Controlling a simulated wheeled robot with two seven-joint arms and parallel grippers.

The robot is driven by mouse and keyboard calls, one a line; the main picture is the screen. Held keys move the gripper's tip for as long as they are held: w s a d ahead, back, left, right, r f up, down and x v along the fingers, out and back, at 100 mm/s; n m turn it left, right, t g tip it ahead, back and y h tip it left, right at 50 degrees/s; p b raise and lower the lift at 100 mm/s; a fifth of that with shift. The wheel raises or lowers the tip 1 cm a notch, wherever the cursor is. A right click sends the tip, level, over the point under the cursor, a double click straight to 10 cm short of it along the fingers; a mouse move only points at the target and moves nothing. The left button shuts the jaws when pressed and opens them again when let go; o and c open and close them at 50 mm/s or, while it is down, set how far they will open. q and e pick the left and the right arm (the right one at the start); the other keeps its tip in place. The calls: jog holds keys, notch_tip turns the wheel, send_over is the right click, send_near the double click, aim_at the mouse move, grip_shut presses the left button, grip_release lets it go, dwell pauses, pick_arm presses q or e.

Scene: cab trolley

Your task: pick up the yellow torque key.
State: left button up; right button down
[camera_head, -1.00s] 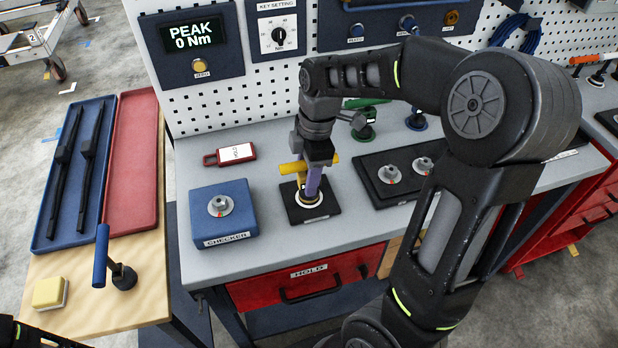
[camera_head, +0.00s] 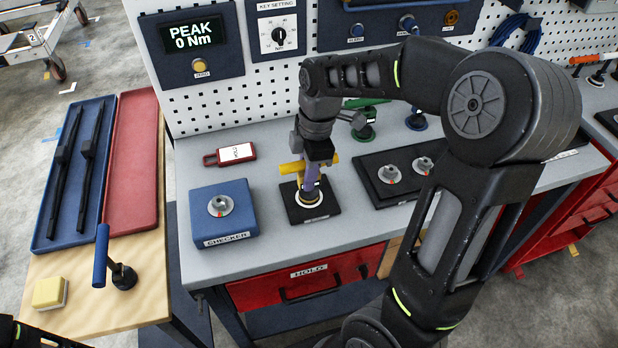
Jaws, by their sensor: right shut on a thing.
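The yellow torque key (camera_head: 291,169) stands upright on a black square base (camera_head: 328,212) with a pale round seat, on the grey bench. Its yellow crossbar shows on both sides of my right gripper (camera_head: 311,184). The right gripper points down from above and is shut on the key; its purple-grey fingers hide most of the key's shaft. The key's foot still appears at the seat, and I cannot tell whether it is clear of it. My left gripper is not in view; only a bit of dark arm shows at the bottom left corner.
A blue checker block (camera_head: 240,198) stands left of the key, with a red tag (camera_head: 230,154) behind it. Right of it are a black plate (camera_head: 378,198) with grey sockets and a green-handled key (camera_head: 365,126). A blue-handled tool (camera_head: 101,255) stands on the wooden side table.

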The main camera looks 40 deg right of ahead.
dwell(0.9)
notch_tip(320, 180, up, 10)
jog(key=shift+b, duration=0.6)
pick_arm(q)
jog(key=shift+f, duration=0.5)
